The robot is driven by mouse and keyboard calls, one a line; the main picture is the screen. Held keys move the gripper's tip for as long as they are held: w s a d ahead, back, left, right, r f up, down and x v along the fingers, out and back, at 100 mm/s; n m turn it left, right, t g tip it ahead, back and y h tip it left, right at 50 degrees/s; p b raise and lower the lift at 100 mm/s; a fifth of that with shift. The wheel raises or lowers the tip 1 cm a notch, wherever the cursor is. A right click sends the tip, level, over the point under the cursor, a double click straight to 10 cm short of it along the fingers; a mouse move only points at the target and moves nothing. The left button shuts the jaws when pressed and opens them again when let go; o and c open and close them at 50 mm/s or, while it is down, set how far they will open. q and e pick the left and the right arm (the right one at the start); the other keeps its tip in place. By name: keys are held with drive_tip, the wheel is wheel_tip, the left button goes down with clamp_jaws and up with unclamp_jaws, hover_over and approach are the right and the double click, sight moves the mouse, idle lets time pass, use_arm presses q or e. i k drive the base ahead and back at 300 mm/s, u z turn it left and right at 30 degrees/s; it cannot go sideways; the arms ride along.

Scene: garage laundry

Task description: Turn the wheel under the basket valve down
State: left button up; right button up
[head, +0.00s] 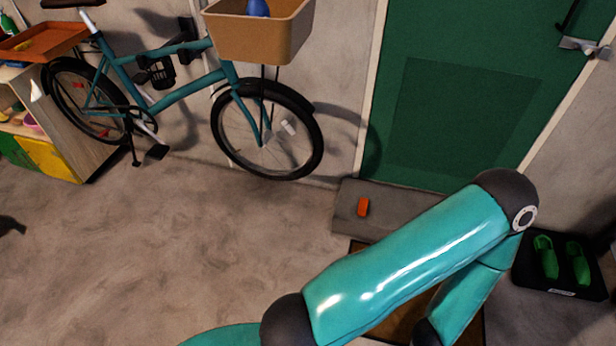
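A teal bicycle (180,92) stands by the wall at the upper left. Its front wheel (316,140), with a black tyre, is under the tan basket (248,40). A small pale piece (288,128) shows among the spokes on the right side of the wheel; I cannot tell whether it is the valve or a reflector. No valve can be made out clearly on the rim. My teal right arm crosses the lower right, well away from the wheel, and its gripper is not in view. My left gripper is not identifiable in view.
A grey step (350,190) with an orange block (363,207) lies before the green door (455,100). Green shoes (547,258) sit on a black tray (530,275) at right. A shelf unit (85,150) stands at left. The floor before the bicycle is clear.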

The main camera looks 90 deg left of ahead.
sight(310, 124)
drive_tip(key=u, duration=0.05)
drive_tip(key=i, duration=0.25)
drive_tip(key=u, duration=2.65)
drive_tip(key=k, duration=0.6)
drive_tip(key=u, duration=0.3)
drive_tip(key=i, duration=0.55)
drive_tip(key=z, duration=0.2)
drive_tip(key=k, duration=0.5)
drive_tip(key=u, duration=0.15)
drive_tip(key=i, duration=0.3)
drive_tip(key=z, duration=0.05)
